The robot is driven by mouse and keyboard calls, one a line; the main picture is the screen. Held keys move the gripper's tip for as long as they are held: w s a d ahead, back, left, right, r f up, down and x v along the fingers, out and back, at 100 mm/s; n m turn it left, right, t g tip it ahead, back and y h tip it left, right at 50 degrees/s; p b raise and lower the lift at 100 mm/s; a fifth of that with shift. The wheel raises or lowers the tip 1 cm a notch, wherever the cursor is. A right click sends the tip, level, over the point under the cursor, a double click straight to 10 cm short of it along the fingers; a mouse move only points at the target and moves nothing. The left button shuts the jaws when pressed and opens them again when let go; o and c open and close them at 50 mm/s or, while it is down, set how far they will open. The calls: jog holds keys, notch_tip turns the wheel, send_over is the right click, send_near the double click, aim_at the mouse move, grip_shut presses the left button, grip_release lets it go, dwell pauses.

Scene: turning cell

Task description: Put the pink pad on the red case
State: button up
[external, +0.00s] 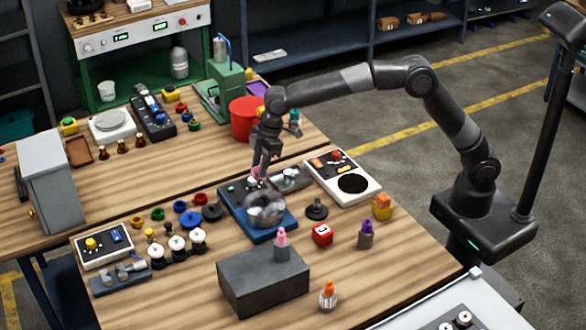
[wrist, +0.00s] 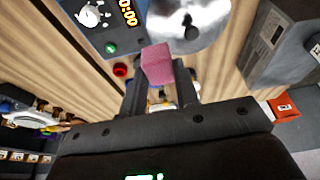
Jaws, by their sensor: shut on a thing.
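My gripper (external: 258,172) is above the blue device with the round silver bowl, near the middle of the front table. In the wrist view, the fingers of my gripper (wrist: 158,82) are shut on the pink pad (wrist: 157,64), a small block held at the tips. In the external view only a bit of pink shows at the fingertips. A small red box with a white mark (external: 322,234), which looks like the red case, stands on the table to the right of and nearer than my gripper. A red box (wrist: 283,108) shows at the right in the wrist view.
The blue device (external: 256,233) with its silver bowl (external: 264,209) lies below my gripper. A dark grey block (external: 262,283), a black knob (external: 316,210) and a purple bottle (external: 366,233) stand around the red box. A red bucket (external: 246,120) stands behind the arm.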

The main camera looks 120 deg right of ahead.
jog(key=s+a+r, duration=0.1)
jog(key=s+a, duration=0.4)
jog(key=s, duration=0.4)
jog(key=s+a, duration=0.6)
jog(key=s, duration=0.2)
send_over(320, 230)
jog(key=s, duration=0.1)
jog(key=f, duration=0.6)
jog(key=shift+s+f, duration=0.2)
jog(key=shift+f, duration=0.2)
jog(key=shift+w+a+f, duration=0.1)
jog(key=shift+a+f, duration=0.05)
jog(key=shift+f, duration=1.9)
jog(key=shift+f, duration=0.15)
jog(key=o, duration=0.9)
jog(key=shift+o, duration=0.2)
